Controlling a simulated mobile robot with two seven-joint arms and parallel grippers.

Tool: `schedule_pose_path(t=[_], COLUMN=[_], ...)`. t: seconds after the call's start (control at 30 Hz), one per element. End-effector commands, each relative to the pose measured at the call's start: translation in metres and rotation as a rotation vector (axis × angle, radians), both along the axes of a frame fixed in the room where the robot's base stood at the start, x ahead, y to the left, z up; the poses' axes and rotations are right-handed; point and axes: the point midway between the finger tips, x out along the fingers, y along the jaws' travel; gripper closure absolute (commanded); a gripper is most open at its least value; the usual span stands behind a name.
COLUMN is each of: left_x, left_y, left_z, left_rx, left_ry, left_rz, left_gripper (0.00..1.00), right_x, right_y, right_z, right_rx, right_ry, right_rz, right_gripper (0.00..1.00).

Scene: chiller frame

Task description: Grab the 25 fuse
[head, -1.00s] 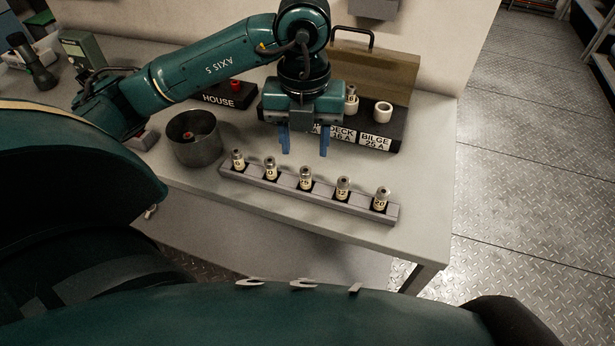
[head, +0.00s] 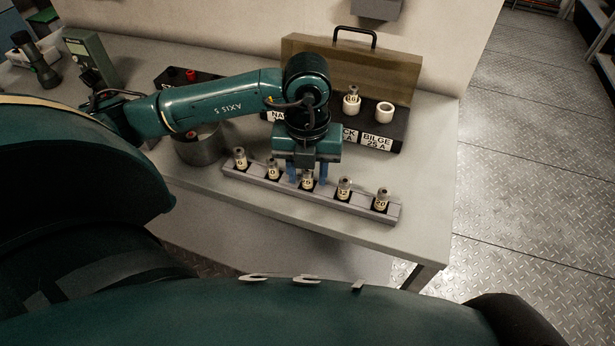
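A grey rack (head: 343,208) on the bench holds a row of several upright fuses with metal caps and cream labels. The middle fuse (head: 307,182) is partly hidden by my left gripper; its label looks like 25 but is small. My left gripper (head: 307,179) points down over it, with one blue finger on each side. The fingers stand apart, with a gap still showing beside the fuse. The fuse sits in the rack. My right gripper is not in view.
Neighbouring fuses stand close by, one to the left (head: 272,169) and one to the right (head: 344,188). Behind is a dark fuse panel (head: 400,137) with a BILGE 25 A label and a white socket (head: 385,112). A round grey tin (head: 198,152) stands left of the rack.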

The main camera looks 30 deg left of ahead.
Motion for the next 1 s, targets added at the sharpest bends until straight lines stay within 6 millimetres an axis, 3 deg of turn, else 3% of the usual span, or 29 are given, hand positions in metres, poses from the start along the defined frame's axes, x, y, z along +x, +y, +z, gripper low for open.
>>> schedule_pose_path(t=[0.47, 0.77, 1.0], left_x=[0.000, 0.000, 0.002], left_y=[0.000, 0.000, -0.001], left_z=[0.000, 0.003, 0.040], left_rx=[-0.001, -0.001, -0.002], left_ry=[0.000, -0.002, -0.008], left_rz=[0.000, 0.000, -0.001], left_gripper=[1.00, 1.00, 1.00], right_x=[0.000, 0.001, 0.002], right_y=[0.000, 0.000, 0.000], right_z=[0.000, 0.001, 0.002], right_rx=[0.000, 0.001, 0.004], right_ry=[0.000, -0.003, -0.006], right_rz=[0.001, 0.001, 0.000], right_gripper=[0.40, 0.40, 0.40])
